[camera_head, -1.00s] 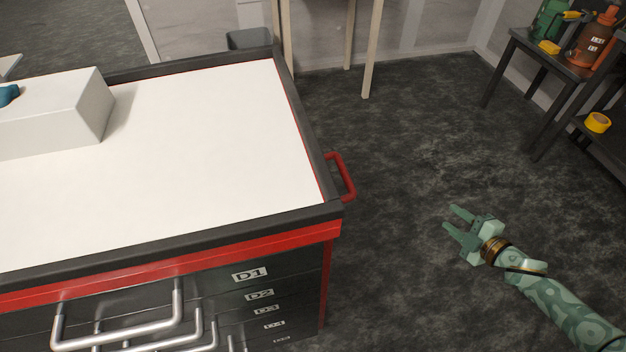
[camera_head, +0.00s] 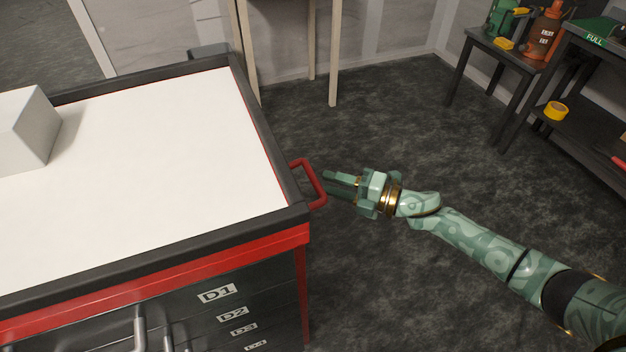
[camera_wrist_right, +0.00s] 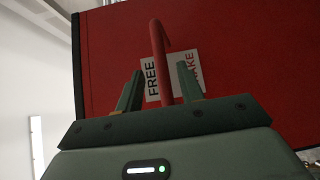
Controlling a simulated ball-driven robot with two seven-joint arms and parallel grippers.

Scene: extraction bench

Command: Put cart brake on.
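The cart (camera_head: 150,255) has a white top, a dark rim and a red band. A red looped handle (camera_head: 313,185) sticks out from its right side. My right gripper (camera_head: 334,188) is beside that handle, fingers pointing left toward the cart. In the right wrist view, the open gripper (camera_wrist_right: 160,72) faces a red panel (camera_wrist_right: 112,45). A red bar (camera_wrist_right: 158,45) with a bent top lies between the fingers, with a visible gap on both sides. A white label (camera_wrist_right: 150,78) behind it reads "FREE" and, partly hidden, "...AKE". My left gripper is out of view.
A pale box (camera_head: 25,130) sits on the cart top. Drawers labelled D1 (camera_head: 217,293) and down face the front. A dark side table (camera_head: 535,70) with bottles and a shelf with yellow tape (camera_head: 556,110) stand at right. Floor between is clear.

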